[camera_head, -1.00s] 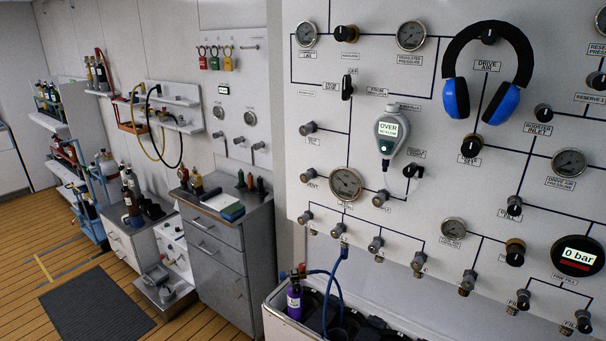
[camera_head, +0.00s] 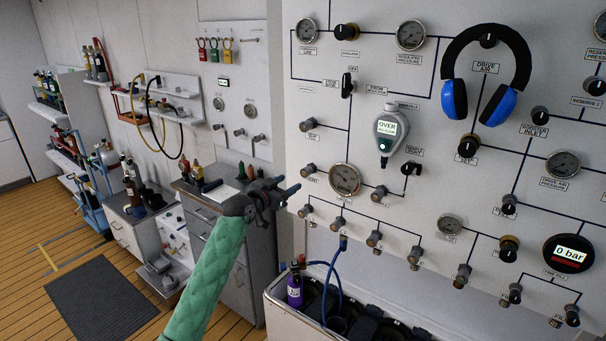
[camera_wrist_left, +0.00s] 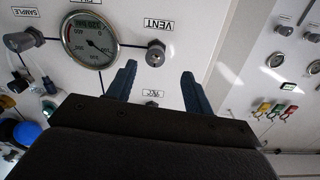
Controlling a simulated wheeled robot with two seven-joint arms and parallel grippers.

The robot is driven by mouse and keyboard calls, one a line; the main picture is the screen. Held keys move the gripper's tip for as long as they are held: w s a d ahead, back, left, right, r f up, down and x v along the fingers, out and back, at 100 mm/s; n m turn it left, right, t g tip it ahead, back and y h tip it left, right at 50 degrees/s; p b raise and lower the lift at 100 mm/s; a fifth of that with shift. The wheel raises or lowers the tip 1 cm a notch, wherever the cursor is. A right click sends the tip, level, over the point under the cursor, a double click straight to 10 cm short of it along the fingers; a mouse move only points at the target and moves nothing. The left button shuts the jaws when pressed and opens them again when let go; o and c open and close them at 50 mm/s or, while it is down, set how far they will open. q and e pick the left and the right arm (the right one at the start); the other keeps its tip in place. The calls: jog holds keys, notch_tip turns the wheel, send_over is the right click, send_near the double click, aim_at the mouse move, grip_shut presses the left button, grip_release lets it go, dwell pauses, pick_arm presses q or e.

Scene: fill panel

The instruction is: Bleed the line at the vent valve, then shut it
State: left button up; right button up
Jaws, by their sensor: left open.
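The vent valve is a small grey knob (camera_head: 309,169) at the left edge of the white panel (camera_head: 400,188). In the left wrist view the vent knob (camera_wrist_left: 155,54) sits under the VENT label, which appears upside down. My left gripper (camera_head: 288,188) is open, just left of the panel edge, near the vent knob. In the left wrist view its two blue fingers (camera_wrist_left: 158,84) stand apart with the knob beyond and between them, not touching it. A round gauge (camera_head: 344,179) is right of the knob. My right gripper is out of view.
A handheld meter (camera_head: 387,130) reading OVER and blue headphones (camera_head: 489,85) hang on the panel. A purple cylinder (camera_head: 295,289) with a blue hose stands in the bin below. A grey cabinet (camera_head: 239,290) is behind my left arm.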

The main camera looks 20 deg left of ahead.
aim_at(304, 173)
pick_arm(q)
jog(key=shift+w+d+r+m+h+p, duration=0.15)
jog(key=shift+w+d+r+m+p, duration=0.15)
jog(key=shift+w+d+m+p, duration=0.25)
jog(key=shift+w+d+r+m+h+p, duration=0.15)
jog(key=shift+w+d+r+m+p, duration=0.15)
jog(key=shift+w+m+p, duration=0.25)
jog(key=p+x, duration=0.1)
jog(key=x, duration=0.2)
jog(key=shift+w+p, duration=0.35)
jog(key=shift+p, duration=0.05)
jog(key=shift+w+d+f, duration=0.25)
jog(key=shift+w+d, duration=0.05)
jog(key=shift+w, duration=0.35)
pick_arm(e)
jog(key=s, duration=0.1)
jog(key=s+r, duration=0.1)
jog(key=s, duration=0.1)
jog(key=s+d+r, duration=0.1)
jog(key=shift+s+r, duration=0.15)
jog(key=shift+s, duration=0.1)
pick_arm(q)
jog(key=c, duration=1)
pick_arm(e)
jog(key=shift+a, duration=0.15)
